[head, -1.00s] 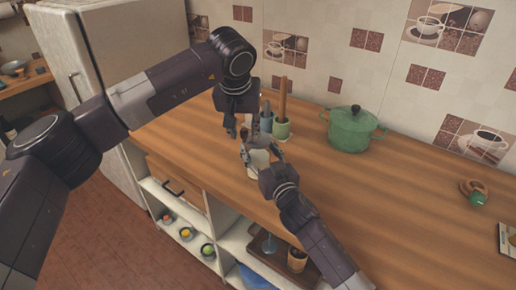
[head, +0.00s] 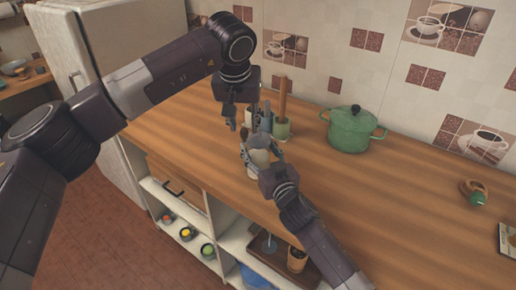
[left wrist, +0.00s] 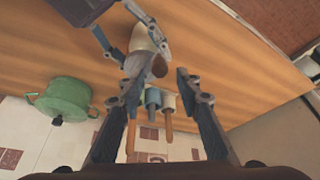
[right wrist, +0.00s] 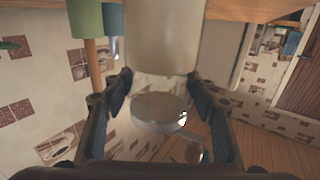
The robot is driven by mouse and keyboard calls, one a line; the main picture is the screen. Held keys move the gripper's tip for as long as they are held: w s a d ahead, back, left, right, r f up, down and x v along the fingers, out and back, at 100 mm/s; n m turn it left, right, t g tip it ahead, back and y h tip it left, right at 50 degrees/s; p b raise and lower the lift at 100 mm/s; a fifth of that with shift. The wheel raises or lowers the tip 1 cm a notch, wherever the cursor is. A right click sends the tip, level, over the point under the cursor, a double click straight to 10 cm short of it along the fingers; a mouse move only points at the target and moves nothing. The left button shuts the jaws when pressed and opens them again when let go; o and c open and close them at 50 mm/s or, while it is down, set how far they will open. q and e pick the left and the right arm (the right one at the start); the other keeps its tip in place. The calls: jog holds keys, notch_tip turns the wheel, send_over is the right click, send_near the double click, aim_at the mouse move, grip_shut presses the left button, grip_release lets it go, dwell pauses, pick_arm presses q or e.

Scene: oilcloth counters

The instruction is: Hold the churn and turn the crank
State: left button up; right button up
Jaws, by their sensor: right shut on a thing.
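The churn, a cream jar (head: 259,157) with a grey top (head: 258,141), is near the counter's left part. My right gripper (head: 262,151) has its fingers on both sides of it and is shut on it. In the right wrist view the pale jar body (right wrist: 160,35) and a grey disc (right wrist: 158,108) show between the fingers. My left gripper (head: 240,122) is open and empty just above and behind the churn. In the left wrist view the churn (left wrist: 142,40) and its grey-brown top parts (left wrist: 158,66) lie beyond the open fingertips. I cannot clearly make out the crank.
Utensil pots (head: 282,128), one with a tall wooden handle, stand close behind the churn. A green lidded pot (head: 352,130) is to the right. A refrigerator (head: 110,45) stands at the left. The wooden counter (head: 390,205) is clear in front of the green pot.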

pick_arm(q)
jog(key=shift+r, duration=2.25)
notch_tip(320, 180, up, 3)
jog(key=shift+f, duration=5)
grip_shut()
grip_release()
